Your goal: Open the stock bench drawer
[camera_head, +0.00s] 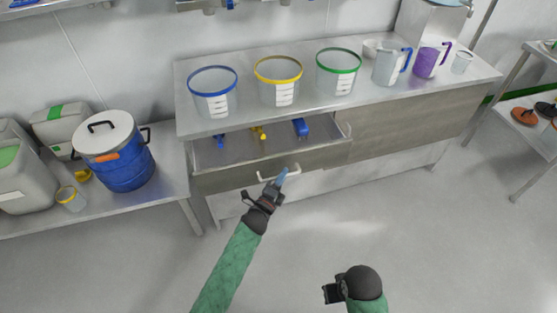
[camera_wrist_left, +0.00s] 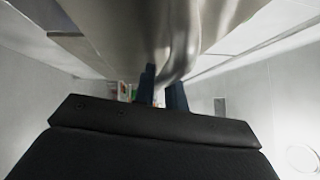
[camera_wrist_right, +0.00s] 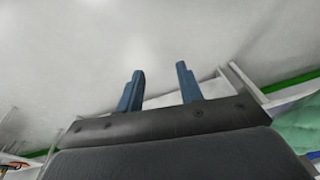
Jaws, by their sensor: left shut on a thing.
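The stock bench drawer (camera_head: 270,162) stands pulled out from the left part of the bench. Inside it lie a blue scoop (camera_head: 300,127), a yellow scoop (camera_head: 259,132) and another blue item (camera_head: 220,141). Its pale bar handle (camera_head: 264,176) is on the drawer front. My left gripper (camera_head: 280,178) is shut on the handle; the left wrist view shows the metal bar (camera_wrist_left: 180,50) between the blue fingers (camera_wrist_left: 162,88). My right gripper (camera_wrist_right: 159,86) is open and empty, with floor behind its fingers. In the head view it hangs low, away from the bench.
Buckets with blue (camera_head: 213,95), yellow (camera_head: 278,82) and green (camera_head: 338,73) rims stand on the bench top (camera_head: 385,98), with jugs (camera_head: 391,64) to the right. A blue drum (camera_head: 116,160) and canisters stand on a low bench at left. The floor (camera_head: 430,240) in front is clear.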

